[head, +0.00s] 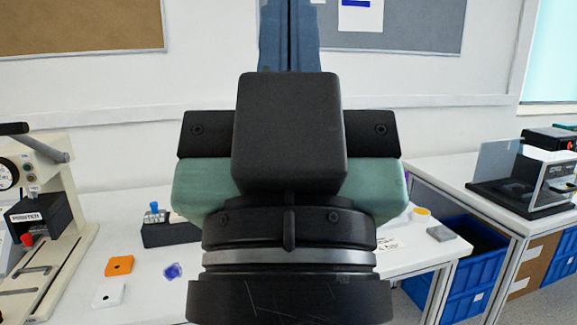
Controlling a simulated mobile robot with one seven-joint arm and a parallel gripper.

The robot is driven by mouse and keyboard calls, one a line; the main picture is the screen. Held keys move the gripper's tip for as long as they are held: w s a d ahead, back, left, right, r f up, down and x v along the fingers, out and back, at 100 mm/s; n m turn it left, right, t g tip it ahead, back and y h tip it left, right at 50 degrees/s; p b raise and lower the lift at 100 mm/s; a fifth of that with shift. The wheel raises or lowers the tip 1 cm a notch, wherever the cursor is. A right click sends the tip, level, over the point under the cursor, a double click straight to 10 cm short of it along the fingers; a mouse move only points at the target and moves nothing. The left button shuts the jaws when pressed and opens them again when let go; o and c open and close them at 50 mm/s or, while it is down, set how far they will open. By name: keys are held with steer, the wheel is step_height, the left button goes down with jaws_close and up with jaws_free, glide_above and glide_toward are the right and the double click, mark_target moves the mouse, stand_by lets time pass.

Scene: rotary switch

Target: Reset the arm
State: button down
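My gripper (290,150) fills the middle of the head view, seen from behind. It has a dark block in front, green-grey sides and black pieces sticking out left and right. Its fingertips are not clearly visible, so I cannot tell whether it is open or holds anything. My dark round wrist (290,298) is below it, over the white table (150,300). A black box with a blue knob (155,213) stands on the table left of the gripper. My arm and gripper hide the middle of the table.
A cream machine with a black lever (38,190) stands at the left. An orange block (119,265), a white block (108,295) and a small blue item (173,271) lie near it. Right are a grey block (441,233), blue bins (472,262) and a second table with devices (540,180).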

step_height(320, 180, up, 23)
steer(key=p, duration=2.1)
steer(key=shift+r, duration=0.2)
